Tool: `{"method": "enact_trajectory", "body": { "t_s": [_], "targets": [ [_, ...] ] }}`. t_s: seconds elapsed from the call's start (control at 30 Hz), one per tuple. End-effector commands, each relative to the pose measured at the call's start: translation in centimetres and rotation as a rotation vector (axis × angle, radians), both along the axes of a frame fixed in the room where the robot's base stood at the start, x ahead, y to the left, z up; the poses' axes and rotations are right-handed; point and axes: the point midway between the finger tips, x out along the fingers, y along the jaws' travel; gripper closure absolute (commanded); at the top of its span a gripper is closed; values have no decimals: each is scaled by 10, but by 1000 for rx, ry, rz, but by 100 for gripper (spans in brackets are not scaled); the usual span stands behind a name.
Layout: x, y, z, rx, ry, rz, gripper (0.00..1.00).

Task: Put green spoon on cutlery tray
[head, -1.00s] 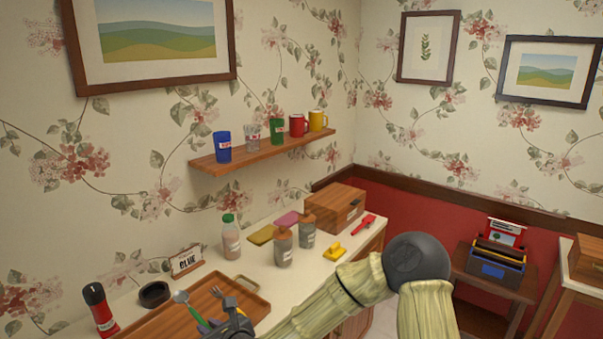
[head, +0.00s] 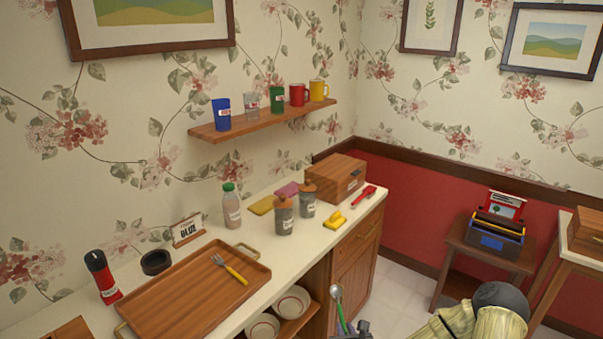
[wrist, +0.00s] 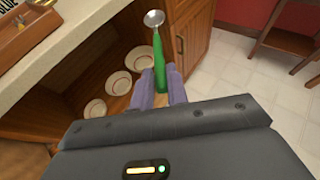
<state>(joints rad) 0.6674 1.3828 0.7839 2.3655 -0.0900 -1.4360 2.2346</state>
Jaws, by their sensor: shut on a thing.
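The green spoon (wrist: 158,55) has a green handle and a silver bowl. My gripper (wrist: 160,88) is shut on its handle, with the bowl pointing up and away. In the head view the spoon (head: 339,307) shows at the bottom, in front of the counter's open shelf; my gripper (head: 361,331) is partly cut off there. A caddy with dark, yellow and blue parts (head: 486,236) stands on a side table at the right, with a red-framed sign behind it. I cannot tell for sure whether it is the cutlery tray.
A brown wooden tray (head: 180,296) with a yellow-handled fork (head: 230,270) lies on the counter. Several bowls (head: 291,302) stand on the shelf below. Bottles, jars and a wooden box (head: 338,175) line the counter. Open floor (head: 400,285) lies before the side table (head: 453,262).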

Motion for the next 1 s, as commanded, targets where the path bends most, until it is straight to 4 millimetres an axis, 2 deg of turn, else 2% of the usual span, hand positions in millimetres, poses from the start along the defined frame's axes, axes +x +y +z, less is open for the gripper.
{"method": "enact_trajectory", "body": {
  "t_s": [0.03, 0.1, 0.2, 0.57, 0.87, 1.0],
  "targets": [
    [-6, -13, -10, 6, 3, -33, 100],
    [-12, -24, -17, 6, 2, -62, 100],
    [-15, -32, -20, 8, 0, -82, 100],
    [-17, -32, -24, 7, 1, -83, 100],
    [-49, -33, -65, 9, 6, -83, 100],
    [-58, -31, -74, 8, 0, -81, 100]
  ]
}}
